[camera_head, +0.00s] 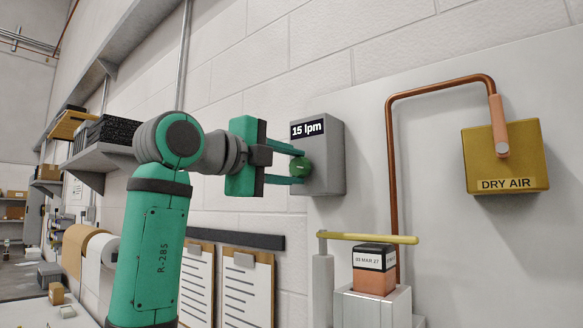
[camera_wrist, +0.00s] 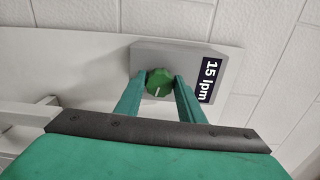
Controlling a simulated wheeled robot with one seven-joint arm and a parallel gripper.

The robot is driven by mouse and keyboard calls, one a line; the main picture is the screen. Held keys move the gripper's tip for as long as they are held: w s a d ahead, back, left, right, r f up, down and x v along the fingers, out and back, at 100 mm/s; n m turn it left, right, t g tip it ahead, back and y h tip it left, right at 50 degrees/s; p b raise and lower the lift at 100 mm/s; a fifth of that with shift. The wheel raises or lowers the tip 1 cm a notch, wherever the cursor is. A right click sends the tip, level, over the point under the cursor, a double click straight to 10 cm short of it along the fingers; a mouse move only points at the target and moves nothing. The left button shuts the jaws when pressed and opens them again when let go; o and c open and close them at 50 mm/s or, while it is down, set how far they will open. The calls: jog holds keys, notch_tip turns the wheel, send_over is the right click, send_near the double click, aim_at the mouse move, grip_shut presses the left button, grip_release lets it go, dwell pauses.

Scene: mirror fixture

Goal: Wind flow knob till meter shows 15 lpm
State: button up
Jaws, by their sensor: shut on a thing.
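The flow meter is a grey box (camera_head: 325,170) on the wall, and its dark display (camera_head: 308,129) reads "15 lpm". A green knob (camera_head: 301,168) sits on its face below the display. My gripper (camera_head: 297,168) reaches it from the left and its two green fingers are shut on the knob, one above and one below. In the wrist view the knob (camera_wrist: 159,82) lies between the fingertips, with a white mark line on its face. The display (camera_wrist: 207,80) shows there turned sideways, also reading "15 lpm".
A copper pipe (camera_head: 393,165) runs from a yellow "DRY AIR" box (camera_head: 505,158) down to the right of the meter. A yellow bar (camera_head: 368,238) crosses above a small labelled block (camera_head: 374,269). Clipboards (camera_head: 246,290) hang below my arm. A shelf (camera_head: 100,160) is at left.

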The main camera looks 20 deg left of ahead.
jog(key=shift+m, duration=2.1)
jog(key=o, duration=1)
jog(key=shift+o, duration=0.2)
jog(key=v, duration=1.1)
jog(key=shift+w, duration=0.1)
